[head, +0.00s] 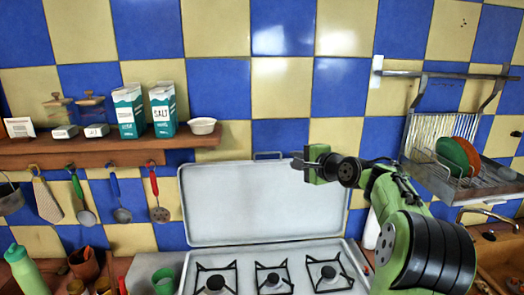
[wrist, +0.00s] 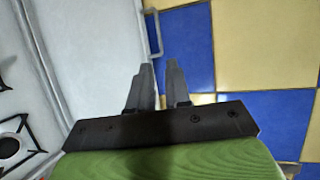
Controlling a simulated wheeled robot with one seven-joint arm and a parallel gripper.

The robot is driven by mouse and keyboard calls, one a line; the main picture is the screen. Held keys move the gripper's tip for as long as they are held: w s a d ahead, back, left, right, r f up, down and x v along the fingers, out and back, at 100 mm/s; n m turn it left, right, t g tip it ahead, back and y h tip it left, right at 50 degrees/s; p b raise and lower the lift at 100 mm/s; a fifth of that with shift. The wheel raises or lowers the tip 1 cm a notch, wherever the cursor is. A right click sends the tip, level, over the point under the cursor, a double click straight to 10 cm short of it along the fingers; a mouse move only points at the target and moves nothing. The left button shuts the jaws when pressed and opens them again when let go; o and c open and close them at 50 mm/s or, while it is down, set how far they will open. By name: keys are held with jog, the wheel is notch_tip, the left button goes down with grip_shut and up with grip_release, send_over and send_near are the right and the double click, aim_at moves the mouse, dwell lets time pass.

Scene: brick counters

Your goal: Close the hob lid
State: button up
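The hob lid (head: 250,205) is a pale grey metal panel standing raised, nearly upright, behind the hob (head: 275,270). A small handle (head: 267,155) sits on its top edge. In the wrist view the lid (wrist: 95,50) fills the left side, and its handle (wrist: 154,34) shows beyond the fingertips. My gripper (head: 298,162) is at the lid's upper right part, to the right of the handle. In the wrist view my gripper (wrist: 160,70) has its two grey fingers slightly apart, near the lid's edge. Nothing is seen held. Whether the fingers touch the lid is unclear.
A wooden shelf (head: 100,150) with cartons and jars is on the left, with utensils hanging below. A dish rack (head: 450,165) with plates is on the right. A green cup (head: 164,281) stands beside the hob's front left. The burners carry no pots.

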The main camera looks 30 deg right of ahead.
aim_at(268, 153)
jog(key=p+x, duration=0.4)
jog(key=x, duration=1.1)
jog(key=shift+w+a+f, duration=0.1)
jog(key=shift+a, duration=0.05)
jog(key=shift+c, duration=0.3)
grip_shut()
dwell(0.3)
